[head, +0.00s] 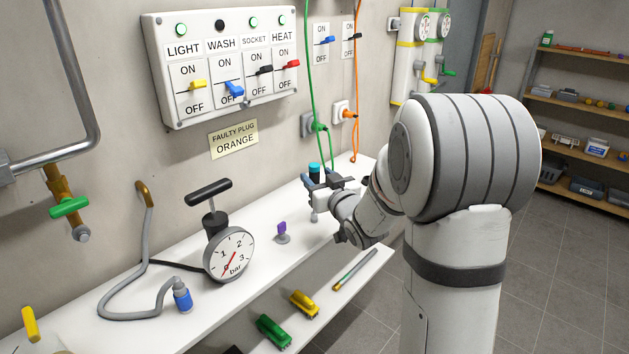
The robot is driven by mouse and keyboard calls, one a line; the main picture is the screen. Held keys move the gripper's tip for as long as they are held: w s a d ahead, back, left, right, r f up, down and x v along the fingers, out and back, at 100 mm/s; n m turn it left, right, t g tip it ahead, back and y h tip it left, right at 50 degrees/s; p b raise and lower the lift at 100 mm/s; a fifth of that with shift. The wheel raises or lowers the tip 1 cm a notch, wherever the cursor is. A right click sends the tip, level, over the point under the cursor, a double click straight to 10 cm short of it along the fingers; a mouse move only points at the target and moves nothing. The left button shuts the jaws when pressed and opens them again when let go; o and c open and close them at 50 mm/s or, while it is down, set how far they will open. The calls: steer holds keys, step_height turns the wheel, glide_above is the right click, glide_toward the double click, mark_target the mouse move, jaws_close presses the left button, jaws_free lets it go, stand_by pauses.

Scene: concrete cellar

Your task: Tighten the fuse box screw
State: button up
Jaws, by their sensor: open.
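The fuse box (225,68) is a white panel on the wall at the upper left, with switches marked LIGHT, WASH, SOCKET and HEAT. The blue WASH lever points down towards OFF. The WASH lamp is dark; the other lamps are green. My gripper (323,182) is low over the right part of the white shelf, right of and below the box. It is open, by a small object with a teal top (314,167); whether they touch is unclear. A thin screwdriver-like tool (354,270) lies on the lower shelf.
A pressure gauge with pump handle (228,252), a grey hose (130,285) and a small purple-topped piece (282,232) are on the white shelf (258,290). Green and orange cables hang behind my gripper.

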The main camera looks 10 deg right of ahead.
mark_target(317, 174)
steer(key=shift+x, duration=1.6)
steer(key=shift+d, duration=0.1)
steer(key=shift+c, duration=0.2)
jaws_close()
